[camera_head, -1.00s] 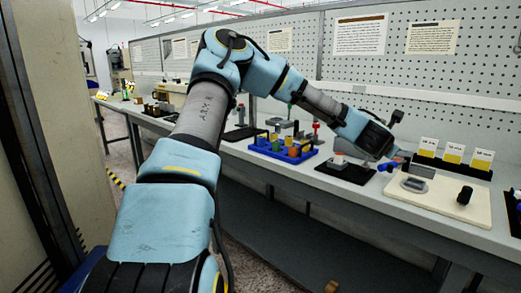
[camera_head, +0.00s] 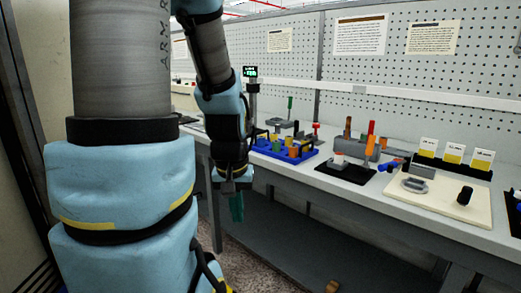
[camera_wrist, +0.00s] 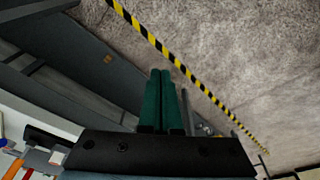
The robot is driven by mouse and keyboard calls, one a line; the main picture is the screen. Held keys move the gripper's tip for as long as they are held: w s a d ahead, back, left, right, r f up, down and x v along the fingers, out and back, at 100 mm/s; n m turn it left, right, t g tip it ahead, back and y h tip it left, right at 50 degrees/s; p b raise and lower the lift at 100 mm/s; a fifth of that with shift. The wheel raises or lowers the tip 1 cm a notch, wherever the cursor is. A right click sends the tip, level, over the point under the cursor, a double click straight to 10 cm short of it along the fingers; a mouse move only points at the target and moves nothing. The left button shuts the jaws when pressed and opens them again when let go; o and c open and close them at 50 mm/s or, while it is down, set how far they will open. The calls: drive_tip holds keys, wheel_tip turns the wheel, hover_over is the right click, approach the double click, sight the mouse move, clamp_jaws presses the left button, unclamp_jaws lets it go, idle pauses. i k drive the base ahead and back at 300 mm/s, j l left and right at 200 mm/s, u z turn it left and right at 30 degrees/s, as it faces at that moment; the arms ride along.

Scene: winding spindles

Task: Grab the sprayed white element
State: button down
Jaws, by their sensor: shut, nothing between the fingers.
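A small white piece (camera_head: 339,159) sits on a black mat (camera_head: 342,175) on the bench, right of the blue tray. I cannot tell for sure that it is the sprayed element. My gripper (camera_head: 237,220) hangs down in front of the bench's front edge, left of the blue tray and well apart from the white piece. Its green fingers also show in the wrist view (camera_wrist: 161,72), pressed together with nothing between them, over the floor. The white piece is not clearly visible in the wrist view.
A blue tray (camera_head: 283,149) holds several coloured parts. Behind the black mat stands a grey fixture (camera_head: 365,148) with orange and brown upright pieces. A cream board (camera_head: 440,199) lies to the right. A pegboard (camera_head: 420,80) closes the back. Yellow-black floor tape (camera_wrist: 175,62) crosses the floor.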

sight(339, 157)
drive_tip(key=u, duration=0.85)
drive_tip(key=k+l+u, duration=0.1)
drive_tip(key=l, duration=0.35)
drive_tip(key=k+l+u, duration=0.1)
drive_tip(key=k+l, duration=0.45)
drive_tip(key=l, duration=0.25)
drive_tip(key=k+l+u, duration=0.15)
drive_tip(key=l, duration=0.25)
drive_tip(key=k, duration=0.1)
